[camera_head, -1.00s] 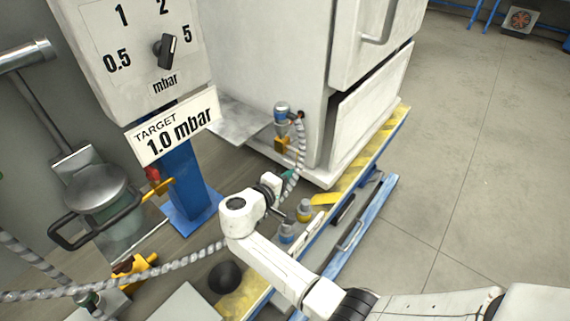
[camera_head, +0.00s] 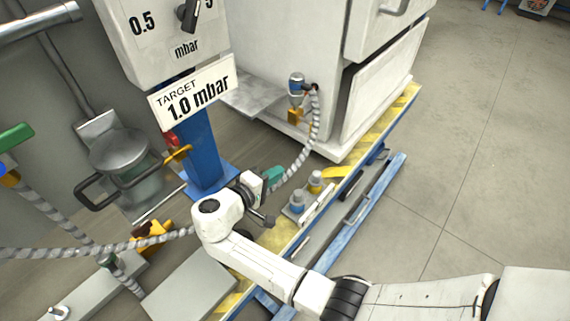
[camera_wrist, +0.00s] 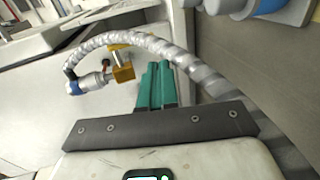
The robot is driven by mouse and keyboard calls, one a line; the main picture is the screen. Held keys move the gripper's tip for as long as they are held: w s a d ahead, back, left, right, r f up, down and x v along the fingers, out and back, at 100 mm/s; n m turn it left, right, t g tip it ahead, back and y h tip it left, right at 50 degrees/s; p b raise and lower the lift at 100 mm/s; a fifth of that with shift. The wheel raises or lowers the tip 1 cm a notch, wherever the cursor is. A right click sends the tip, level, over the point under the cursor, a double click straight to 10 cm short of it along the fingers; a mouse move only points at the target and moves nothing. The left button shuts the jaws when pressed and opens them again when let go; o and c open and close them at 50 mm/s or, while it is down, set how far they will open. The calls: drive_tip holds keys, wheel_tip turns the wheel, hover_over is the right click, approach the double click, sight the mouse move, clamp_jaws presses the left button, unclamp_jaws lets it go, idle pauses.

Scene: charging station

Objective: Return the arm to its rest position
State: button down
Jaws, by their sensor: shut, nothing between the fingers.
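My arm reaches in from the lower right of the head view and bends at a white wrist in the lower middle. My gripper (camera_head: 273,177) has green fingers pointing up and right, in front of the grey ribbed hose. In the wrist view the two green fingers (camera_wrist: 157,86) lie side by side, shut, with nothing between them. The ribbed hose (camera_wrist: 190,62) arches past just beyond and right of the fingertips; I cannot tell whether they touch.
A white cabinet (camera_head: 280,50) stands behind the gripper. The target sign (camera_head: 194,92) hangs on a blue post (camera_head: 203,150). Another hose (camera_head: 80,250) runs left.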

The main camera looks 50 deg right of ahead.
drive_tip(key=shift+a, duration=0.85)
drive_tip(key=shift+s, duration=0.1)
drive_tip(key=s+f+m+g+y+p, duration=0.15)
drive_tip(key=s+y+p, duration=0.7)
drive_tip(key=s, duration=0.85)
drive_tip(key=s+a+r+t+y+p, duration=0.2)
drive_tip(key=s+a+r+y+p, duration=0.1)
drive_tip(key=s+a+r+y, duration=0.3)
drive_tip(key=s, duration=0.2)
drive_tip(key=shift+s+r+n, duration=0.3)
drive_tip(key=shift+s+n, duration=0.05)
drive_tip(key=shift+s, duration=0.05)
